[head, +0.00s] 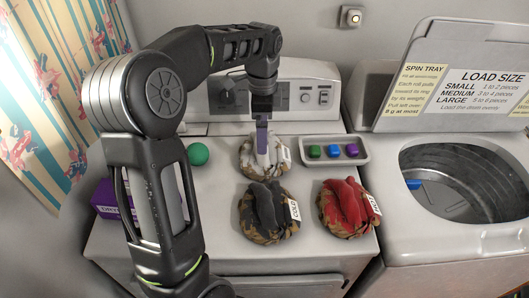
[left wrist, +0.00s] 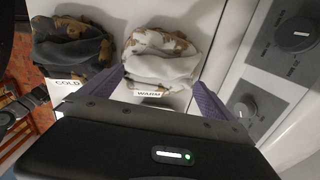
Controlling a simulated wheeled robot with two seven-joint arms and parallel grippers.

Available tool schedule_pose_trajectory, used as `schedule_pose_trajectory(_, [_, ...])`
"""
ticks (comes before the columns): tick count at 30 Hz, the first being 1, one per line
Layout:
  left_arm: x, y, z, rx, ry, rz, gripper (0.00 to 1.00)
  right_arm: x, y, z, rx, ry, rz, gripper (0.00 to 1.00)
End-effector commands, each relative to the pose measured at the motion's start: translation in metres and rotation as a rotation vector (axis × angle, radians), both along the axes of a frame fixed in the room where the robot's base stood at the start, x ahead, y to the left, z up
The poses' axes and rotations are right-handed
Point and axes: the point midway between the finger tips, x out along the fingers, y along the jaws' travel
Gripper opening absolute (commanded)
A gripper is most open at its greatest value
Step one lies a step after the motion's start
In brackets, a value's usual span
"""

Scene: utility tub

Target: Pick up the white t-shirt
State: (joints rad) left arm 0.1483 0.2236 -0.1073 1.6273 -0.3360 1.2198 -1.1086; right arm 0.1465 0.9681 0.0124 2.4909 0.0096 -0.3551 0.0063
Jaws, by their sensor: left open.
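The white t-shirt (head: 276,152) is a crumpled white bundle in a brown-patterned basket (head: 262,171) on the white machine top. In the left wrist view the white t-shirt (left wrist: 160,65) lies ahead of the jaws in its basket, over a tag reading WARM. My left gripper (head: 262,140) comes down over it from behind in the head view, partly covering it. Its purple fingers (left wrist: 160,92) are spread, one toward each side of the bundle, with nothing held. I cannot tell whether they touch the cloth. My right gripper is not in view.
A dark bundle in a basket tagged COLD (head: 262,205) and a red bundle in a basket (head: 345,203) stand in front. A tray (head: 360,160) holds green, blue and purple blocks. A green ball (head: 198,154) lies left. The open tub (head: 470,165) is at right, with something blue inside.

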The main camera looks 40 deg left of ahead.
Motion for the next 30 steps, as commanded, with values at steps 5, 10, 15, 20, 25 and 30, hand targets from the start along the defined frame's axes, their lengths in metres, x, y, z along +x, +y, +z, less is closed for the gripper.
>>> schedule_pose_trajectory(5, [-0.001,0.0,-0.026,-0.001,0.004,0.001,1.0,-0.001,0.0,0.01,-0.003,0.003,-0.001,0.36])
schedule_pose_trajectory(10, [0.0,0.0,-0.038,-0.001,0.001,0.001,1.0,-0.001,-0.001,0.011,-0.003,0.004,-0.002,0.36])
schedule_pose_trajectory(15, [0.0,0.0,-0.038,0.0,0.0,0.001,1.0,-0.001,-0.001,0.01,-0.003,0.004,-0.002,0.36])
schedule_pose_trajectory(20, [0.0,0.0,-0.038,0.0,0.0,0.0,1.0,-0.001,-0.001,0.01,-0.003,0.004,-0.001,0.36])
schedule_pose_trajectory(25, [0.0,0.0,-0.038,0.0,0.0,0.0,1.0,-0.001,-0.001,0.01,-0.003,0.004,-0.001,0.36])
schedule_pose_trajectory(30, [0.0,0.0,-0.038,0.0,0.0,0.0,0.91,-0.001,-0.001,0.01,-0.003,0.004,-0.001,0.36])
